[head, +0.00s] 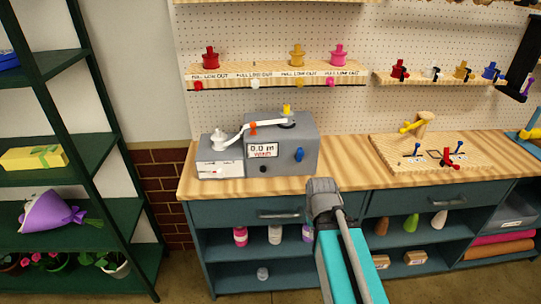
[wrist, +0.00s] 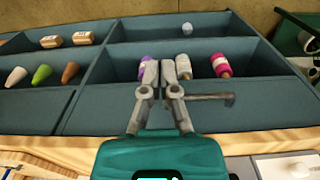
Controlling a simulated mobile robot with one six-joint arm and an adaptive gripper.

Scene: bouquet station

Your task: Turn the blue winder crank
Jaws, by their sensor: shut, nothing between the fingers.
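A row of small coloured units stands on the right wall shelf, and the blue one (head: 491,72) at its right end has a dark part in front. It is too small to tell whether this is the winder crank. A blue knob (head: 298,155) also sits on the front of the grey machine (head: 310,135), whose display reads 0.0. My gripper (head: 322,185) is in front of the bench, below and right of the machine, apart from both blue parts. In the wrist view my gripper (wrist: 163,66) is shut and empty, in front of the cabinet shelves.
A wooden board (head: 385,150) with a post and small blue and red handles lies on the bench (head: 340,180). Drawer handles (head: 277,214) stick out below it. A dark green plant rack (head: 100,130) stands at the left. The bench between machine and board is clear.

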